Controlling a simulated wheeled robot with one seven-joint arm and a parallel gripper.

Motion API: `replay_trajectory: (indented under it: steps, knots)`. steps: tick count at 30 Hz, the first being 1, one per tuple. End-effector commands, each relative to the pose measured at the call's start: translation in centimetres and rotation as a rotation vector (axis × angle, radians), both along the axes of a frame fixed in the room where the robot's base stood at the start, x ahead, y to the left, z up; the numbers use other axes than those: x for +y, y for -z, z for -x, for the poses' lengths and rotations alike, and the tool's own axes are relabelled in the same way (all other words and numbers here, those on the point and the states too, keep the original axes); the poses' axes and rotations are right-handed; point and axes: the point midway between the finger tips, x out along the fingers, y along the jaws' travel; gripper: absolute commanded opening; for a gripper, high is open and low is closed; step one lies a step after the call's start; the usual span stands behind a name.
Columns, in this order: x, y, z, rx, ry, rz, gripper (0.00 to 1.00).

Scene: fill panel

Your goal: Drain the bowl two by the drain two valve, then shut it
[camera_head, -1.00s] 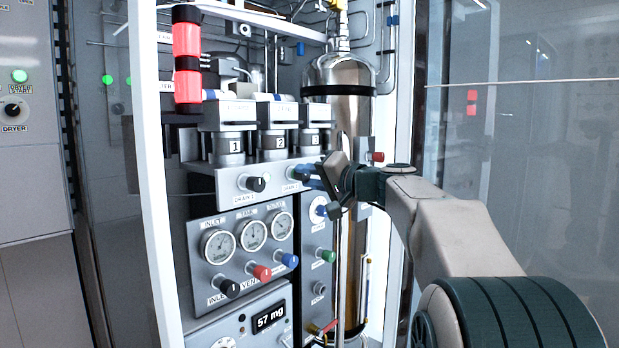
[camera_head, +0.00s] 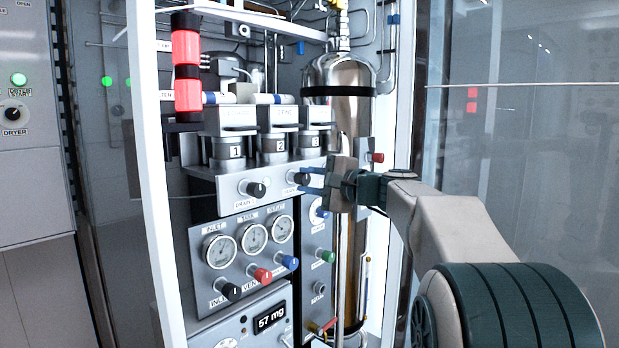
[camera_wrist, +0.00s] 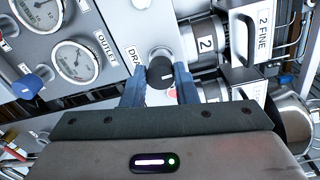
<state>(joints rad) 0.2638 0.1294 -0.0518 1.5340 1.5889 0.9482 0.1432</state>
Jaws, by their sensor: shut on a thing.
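Bowl two (camera_head: 275,150) is a dark grey cylinder labelled 2, the middle of three under the filter heads. It also shows in the wrist view (camera_wrist: 204,44), upper right of my gripper. The drain two valve (camera_head: 301,179) is a black knob on the panel below the bowls; in the wrist view its black knob (camera_wrist: 160,72) sits between my blue fingers, with a white pointer mark on its face. My gripper (camera_head: 308,183) is shut on this knob, one finger on each side (camera_wrist: 159,88). The label beside it is partly hidden. The liquid level in the bowl cannot be told.
The drain one knob (camera_head: 256,189) is close to the left. Gauges (camera_head: 252,237) and black, red and blue knobs (camera_head: 262,275) are below. A tall metal cylinder (camera_head: 345,120) stands behind on the right. A white cabinet post (camera_head: 150,170) is at left.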

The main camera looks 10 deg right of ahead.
Motion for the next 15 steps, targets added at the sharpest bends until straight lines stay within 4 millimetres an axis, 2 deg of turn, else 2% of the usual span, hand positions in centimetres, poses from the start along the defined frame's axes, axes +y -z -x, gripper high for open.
replay_trajectory:
  steps: [15]
  knots:
    - [0.01,0.05,-0.01,0.032,-0.001,-0.043,0.04]
